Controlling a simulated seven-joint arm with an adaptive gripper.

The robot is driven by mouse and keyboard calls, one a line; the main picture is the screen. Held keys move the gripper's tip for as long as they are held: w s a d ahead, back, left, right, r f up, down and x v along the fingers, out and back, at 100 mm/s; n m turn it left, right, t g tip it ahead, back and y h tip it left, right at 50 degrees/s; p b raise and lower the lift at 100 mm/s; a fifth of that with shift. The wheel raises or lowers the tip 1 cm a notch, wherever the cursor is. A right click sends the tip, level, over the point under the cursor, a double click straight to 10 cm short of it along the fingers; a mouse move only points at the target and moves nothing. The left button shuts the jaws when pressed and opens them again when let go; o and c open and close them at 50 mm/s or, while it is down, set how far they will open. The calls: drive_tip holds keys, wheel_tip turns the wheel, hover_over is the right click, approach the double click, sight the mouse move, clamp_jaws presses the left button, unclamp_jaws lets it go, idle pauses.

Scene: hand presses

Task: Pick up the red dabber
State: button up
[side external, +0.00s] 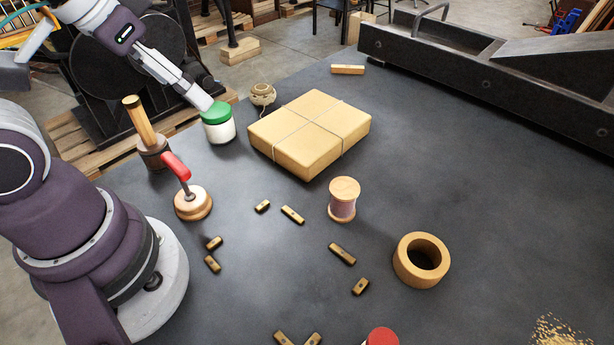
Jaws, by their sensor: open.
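My gripper (203,101) is at the upper left, reaching down toward the green-lidded jar (219,131). Its tip overlaps the jar's lid in the picture; I cannot tell whether they touch. My gripper is open, and I see nothing held in it. It is up and to the right of the dabber, apart from it.
A wooden-handled tool (153,152) stands just behind the dabber. A tied parcel (309,135), twine ball (262,95), thread spool (343,205) and tape roll (421,262) lie to the right. Several small brass blocks (292,214) are scattered in front. The table's right side is mostly clear.

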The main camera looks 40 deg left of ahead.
drive_tip(key=shift+c, duration=0.8)
drive_tip(key=m+g+h, duration=0.1)
drive_tip(key=m+g, duration=0.6)
drive_tip(key=m, duration=2)
hover_over(383, 342)
drive_tip(key=f, duration=0.5)
drive_tip(key=w+f, duration=0.1)
drive_tip(key=f, duration=0.1)
drive_tip(key=shift+a+f, duration=0.25)
drive_tip(key=shift+a, duration=0.15)
drive_tip(key=f, duration=0.6)
drive_tip(key=s+d+f, duration=0.1)
drive_tip(key=f, duration=0.3)
